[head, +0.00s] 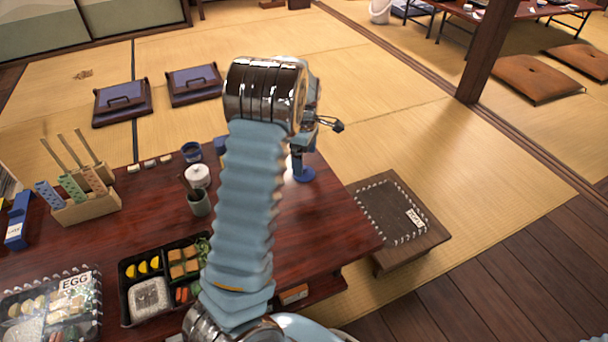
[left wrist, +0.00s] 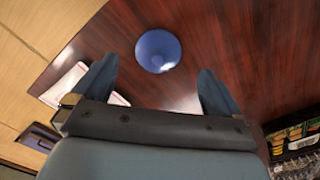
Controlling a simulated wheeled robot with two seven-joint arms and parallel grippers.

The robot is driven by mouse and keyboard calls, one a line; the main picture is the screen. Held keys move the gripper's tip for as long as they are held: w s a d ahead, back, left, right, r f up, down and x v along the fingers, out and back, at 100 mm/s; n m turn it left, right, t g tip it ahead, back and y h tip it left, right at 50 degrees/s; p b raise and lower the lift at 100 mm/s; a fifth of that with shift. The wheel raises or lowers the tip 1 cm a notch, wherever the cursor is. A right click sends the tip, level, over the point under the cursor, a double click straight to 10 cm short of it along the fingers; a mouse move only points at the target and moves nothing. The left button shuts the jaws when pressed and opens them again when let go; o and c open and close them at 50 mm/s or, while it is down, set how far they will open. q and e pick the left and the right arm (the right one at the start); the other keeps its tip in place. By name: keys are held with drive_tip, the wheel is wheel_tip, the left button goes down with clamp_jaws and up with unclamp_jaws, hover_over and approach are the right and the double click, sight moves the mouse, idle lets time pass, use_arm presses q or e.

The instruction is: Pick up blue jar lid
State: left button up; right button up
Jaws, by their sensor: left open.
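The blue jar lid (left wrist: 158,50) is a round, shiny blue disc on the dark red table. In the left wrist view it lies just beyond the fingertips, about midway between them. In the head view a blue disc (head: 306,176), which looks like this lid, shows near the table's right back edge, partly hidden by my gripper. My left gripper (left wrist: 158,78) is open and empty, with one finger on each side. In the head view the left gripper (head: 297,163) is mostly hidden behind my wrist. My right gripper is not in view.
A white jar (head: 198,175), a dark cup (head: 199,203) and a blue cup (head: 191,152) stand left of my arm. A bento box (head: 125,290) is at the front. A wooden holder (head: 88,207) stands at the left. A low stand (head: 428,232) is right of the table.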

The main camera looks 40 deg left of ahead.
use_arm(q)
drive_tip(key=f+b, duration=0.1)
drive_tip(key=f, duration=0.4)
drive_tip(key=shift+a, duration=0.2)
drive_tip(key=c, duration=1.1)
drive_tip(key=shift+w+r, duration=0.1)
drive_tip(key=shift+r, duration=0.05)
